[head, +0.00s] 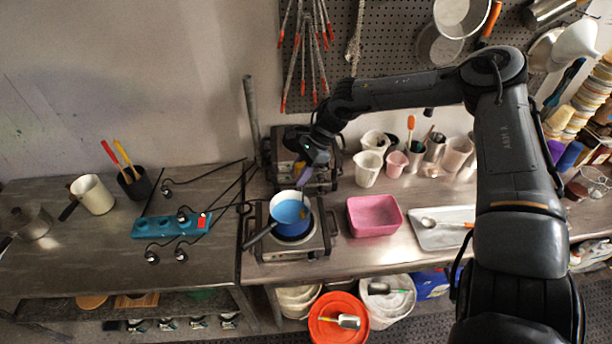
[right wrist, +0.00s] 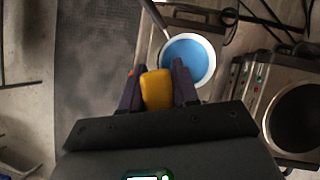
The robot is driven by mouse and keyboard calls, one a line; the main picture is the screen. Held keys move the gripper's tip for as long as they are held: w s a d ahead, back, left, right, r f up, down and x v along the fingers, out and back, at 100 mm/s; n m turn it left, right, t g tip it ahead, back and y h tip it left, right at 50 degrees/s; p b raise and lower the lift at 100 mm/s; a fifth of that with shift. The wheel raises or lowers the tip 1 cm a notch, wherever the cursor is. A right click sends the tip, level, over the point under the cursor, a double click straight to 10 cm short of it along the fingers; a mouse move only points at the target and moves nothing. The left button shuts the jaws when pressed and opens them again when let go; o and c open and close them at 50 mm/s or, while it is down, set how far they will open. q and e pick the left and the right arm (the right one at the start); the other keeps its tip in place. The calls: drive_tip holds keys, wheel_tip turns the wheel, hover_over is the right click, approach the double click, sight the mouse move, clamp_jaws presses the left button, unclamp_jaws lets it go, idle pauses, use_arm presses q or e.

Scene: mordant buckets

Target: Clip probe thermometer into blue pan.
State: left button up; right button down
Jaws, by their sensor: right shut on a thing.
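The blue pan (head: 284,211) stands on the front hot plate, its dark handle pointing to the lower left. In the right wrist view the pan's blue inside (right wrist: 187,62) shows just beyond my fingertips. My right gripper (head: 302,178) is above the pan's back edge. In the right wrist view my right gripper (right wrist: 158,88) is shut on a yellow thing, the body of the probe thermometer (right wrist: 157,90). The thermometer's probe is hard to make out, so I cannot tell whether it touches the pan. My left gripper is in neither view.
A second hot plate (head: 287,172) stands behind the pan. A pink tub (head: 374,216) and a white tray (head: 441,229) lie to the right. A blue power strip (head: 170,224) with cables is on the left table. White containers (head: 368,168) stand behind.

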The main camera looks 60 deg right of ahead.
drive_tip(key=shift+w+r, duration=0.1)
drive_tip(key=shift+w, duration=0.05)
drive_tip(key=shift+f+b, duration=1.4)
drive_tip(key=shift+f, duration=0.8)
drive_tip(key=shift+f+b, duration=0.1)
drive_tip(key=shift+b, duration=0.2)
drive_tip(key=shift+f+b, duration=0.2)
drive_tip(key=shift+b, duration=0.2)
drive_tip(key=shift+f+b, duration=0.15)
drive_tip(key=shift+b, duration=0.2)
idle(0.4)
